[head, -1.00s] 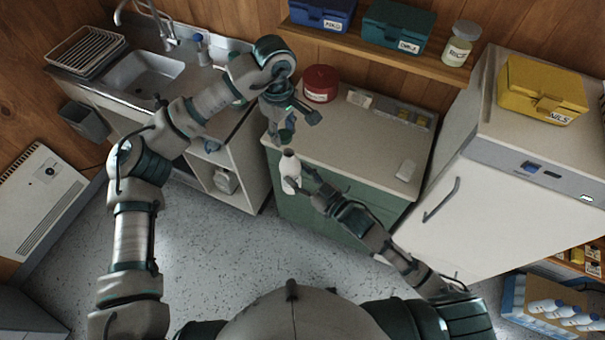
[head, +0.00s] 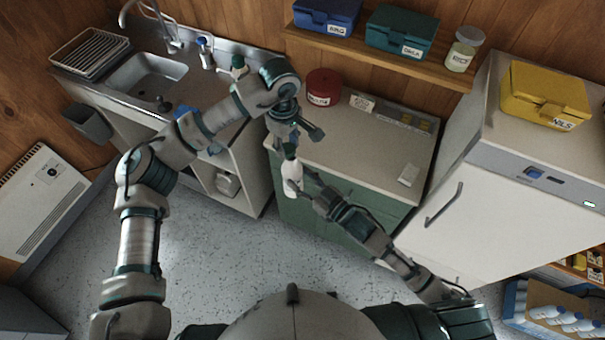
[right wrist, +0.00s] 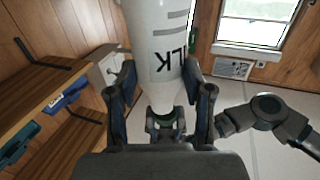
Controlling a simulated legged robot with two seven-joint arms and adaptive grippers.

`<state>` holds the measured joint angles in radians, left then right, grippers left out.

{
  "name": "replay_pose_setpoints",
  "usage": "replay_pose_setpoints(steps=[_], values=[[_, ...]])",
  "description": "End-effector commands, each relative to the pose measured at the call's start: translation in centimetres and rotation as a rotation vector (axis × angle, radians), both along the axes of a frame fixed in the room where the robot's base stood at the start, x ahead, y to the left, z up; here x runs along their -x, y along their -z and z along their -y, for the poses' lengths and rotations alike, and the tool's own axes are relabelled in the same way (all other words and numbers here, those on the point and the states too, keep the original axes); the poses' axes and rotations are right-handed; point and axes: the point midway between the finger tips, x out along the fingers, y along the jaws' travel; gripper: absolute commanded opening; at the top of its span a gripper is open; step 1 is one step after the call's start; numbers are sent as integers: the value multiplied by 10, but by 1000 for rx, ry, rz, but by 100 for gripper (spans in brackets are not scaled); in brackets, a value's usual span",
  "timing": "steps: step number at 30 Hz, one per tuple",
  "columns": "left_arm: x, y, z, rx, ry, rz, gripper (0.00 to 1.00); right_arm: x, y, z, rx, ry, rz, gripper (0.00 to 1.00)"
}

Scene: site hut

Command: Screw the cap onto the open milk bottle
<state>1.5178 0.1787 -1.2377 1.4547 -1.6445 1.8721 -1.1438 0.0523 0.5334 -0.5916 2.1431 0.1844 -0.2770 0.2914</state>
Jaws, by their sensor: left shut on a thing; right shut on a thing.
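The white milk bottle (head: 292,172) is upright in the head view, in front of the green cabinet. My right gripper (head: 295,188) is shut around its body. In the right wrist view the bottle (right wrist: 160,45) appears upside down, its printed lettering showing and its neck low in the picture. My left gripper (head: 290,148) is directly above the bottle's mouth, shut on the cap. A dark green band, apparently the cap (right wrist: 164,113), shows at the neck between the left fingers. The fingers hide most of it, so I cannot tell whether its thread is engaged.
The green cabinet's worktop (head: 362,155) is just behind the bottle, with a red tin (head: 323,87) at its back. The sink (head: 147,75) is to the left and the white fridge (head: 480,205) to the right. A shelf (head: 380,55) with boxes runs above.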

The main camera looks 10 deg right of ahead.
Motion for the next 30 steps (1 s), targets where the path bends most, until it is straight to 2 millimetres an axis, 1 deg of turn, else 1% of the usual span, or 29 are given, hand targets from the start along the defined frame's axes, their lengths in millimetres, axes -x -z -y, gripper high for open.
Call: replay_pose_setpoints(steps=[1,3,16,26,30], values=[[1,-1,5,-4,3,0,30,0,-1,0,-2,0,2,0],[1,-1,8,-7,2,-1,30,0,-1,1,-3,0,3,0],[1,-1,9,-9,1,-1,30,0,-1,2,-3,0,2,0],[1,15,7,-7,1,-1,30,0,-1,1,-2,0,2,0],[1,17,7,-7,1,0,30,0,-1,1,-2,0,2,0]])
